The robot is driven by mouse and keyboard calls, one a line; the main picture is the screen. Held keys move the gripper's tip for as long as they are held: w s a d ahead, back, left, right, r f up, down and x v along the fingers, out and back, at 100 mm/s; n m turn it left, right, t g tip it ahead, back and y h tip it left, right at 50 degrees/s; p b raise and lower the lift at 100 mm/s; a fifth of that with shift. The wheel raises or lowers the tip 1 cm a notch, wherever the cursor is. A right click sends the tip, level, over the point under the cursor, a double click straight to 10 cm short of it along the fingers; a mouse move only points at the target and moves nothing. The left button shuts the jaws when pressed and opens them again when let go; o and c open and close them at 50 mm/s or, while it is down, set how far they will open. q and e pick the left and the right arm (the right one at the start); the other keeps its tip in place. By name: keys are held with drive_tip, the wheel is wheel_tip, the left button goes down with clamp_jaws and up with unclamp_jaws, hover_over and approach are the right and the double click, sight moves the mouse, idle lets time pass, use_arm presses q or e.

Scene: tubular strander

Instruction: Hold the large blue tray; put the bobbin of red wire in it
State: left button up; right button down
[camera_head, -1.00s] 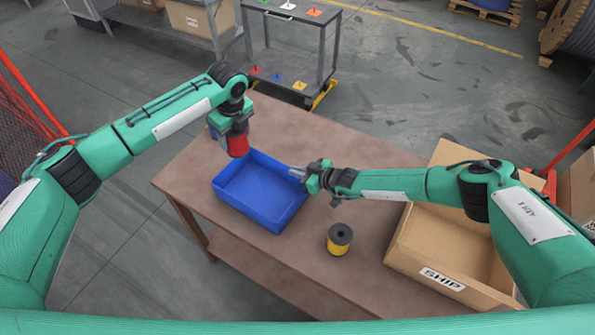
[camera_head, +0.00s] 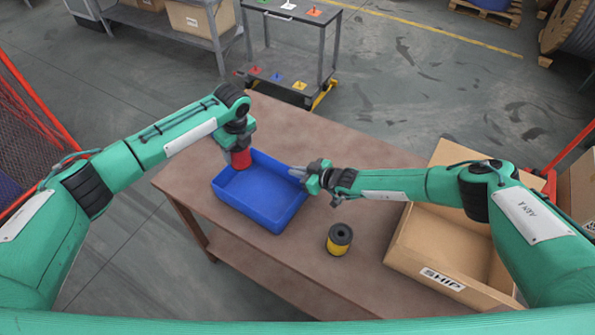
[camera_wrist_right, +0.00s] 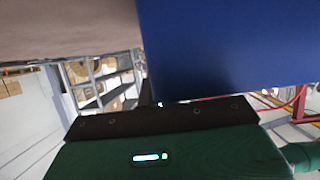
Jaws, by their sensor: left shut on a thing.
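The large blue tray (camera_head: 258,206) lies on the brown table; its blue side also fills the upper right of the right wrist view (camera_wrist_right: 235,45). My left gripper (camera_head: 239,149) is shut on the bobbin of red wire (camera_head: 241,159), pointing down. The bobbin is at the tray's back left corner, overlapping the rim in the picture; its exact height is hard to tell. My right gripper (camera_head: 300,172) is at the tray's right rim, with its fingers toward the tray. Whether its fingers are closed on the rim cannot be made out.
A bobbin of yellow wire (camera_head: 339,239) stands on the table (camera_head: 300,245) in front of the tray. An open cardboard box (camera_head: 440,279) marked SHIP stands at the right under my right arm. A grey cart (camera_head: 296,50) stands behind the table.

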use_arm(q)
drive_tip(key=shift+f, duration=1.55)
drive_tip(key=shift+f, duration=0.1)
idle(0.4)
hover_over(247, 185)
drive_tip(key=shift+f, duration=4.55)
drive_tip(key=o, duration=1.3)
